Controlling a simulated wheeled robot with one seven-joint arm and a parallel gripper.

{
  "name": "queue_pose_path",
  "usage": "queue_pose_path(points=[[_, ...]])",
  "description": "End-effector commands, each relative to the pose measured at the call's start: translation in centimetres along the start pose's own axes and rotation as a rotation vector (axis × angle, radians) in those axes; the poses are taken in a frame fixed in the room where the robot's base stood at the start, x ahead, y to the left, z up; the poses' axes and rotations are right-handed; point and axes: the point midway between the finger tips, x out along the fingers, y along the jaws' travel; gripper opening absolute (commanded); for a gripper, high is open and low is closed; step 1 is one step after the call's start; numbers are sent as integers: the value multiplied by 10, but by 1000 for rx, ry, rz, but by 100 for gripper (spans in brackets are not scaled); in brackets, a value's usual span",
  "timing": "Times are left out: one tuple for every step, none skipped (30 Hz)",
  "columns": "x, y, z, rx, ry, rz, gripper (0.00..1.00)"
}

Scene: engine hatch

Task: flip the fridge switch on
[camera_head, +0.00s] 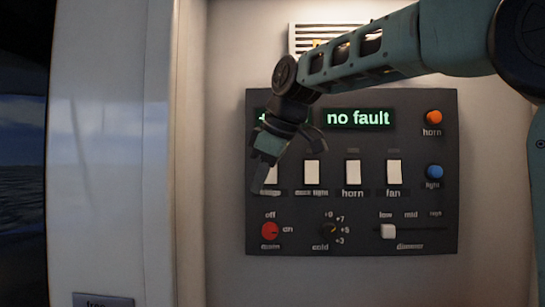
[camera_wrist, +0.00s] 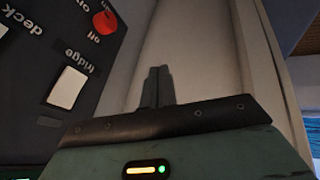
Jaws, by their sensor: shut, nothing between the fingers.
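The fridge switch (camera_head: 272,176) is the leftmost white rocker in the row on the dark panel (camera_head: 350,236). My gripper partly covers it in the head view. In the wrist view the fridge switch (camera_wrist: 67,88) shows whole beside its label, which appears upside down. My gripper (camera_head: 258,185) points down at the panel's left edge, in front of or beside the switch. In the wrist view my gripper's fingers (camera_wrist: 157,72) are together and empty, right of the switch with a gap in the picture. I cannot tell whether the switch is on or off.
Neighbouring rockers are deck light (camera_head: 312,171), horn (camera_head: 352,172) and fan (camera_head: 394,172). Below are a red knob (camera_head: 270,231), a cold dial (camera_head: 329,230) and a dimmer slider (camera_head: 388,231). A display (camera_head: 358,118) reads "no fault". A pale wall edge (camera_head: 190,200) stands left.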

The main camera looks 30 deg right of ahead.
Motion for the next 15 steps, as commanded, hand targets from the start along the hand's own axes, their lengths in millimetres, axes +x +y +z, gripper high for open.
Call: queue_pose_path(points=[[-29,26,-2,-10,11,40,0],[-41,37,0,-20,13,57,0],[-55,50,1,-33,16,79,0],[-63,57,3,-40,16,92,0],[-71,63,4,-48,17,104,0],[-78,69,5,-55,18,116,0],[-82,72,6,-60,17,122,0],[-85,74,7,-64,17,126,0],[-88,77,8,-66,17,131,0],[-89,78,8,-67,17,133,0],[-89,78,9,-68,17,134,0],[-89,78,9,-68,17,134,0],[-88,78,9,-68,17,134,0],[-88,77,9,-69,17,133,0],[-88,77,8,-69,17,133,0]])
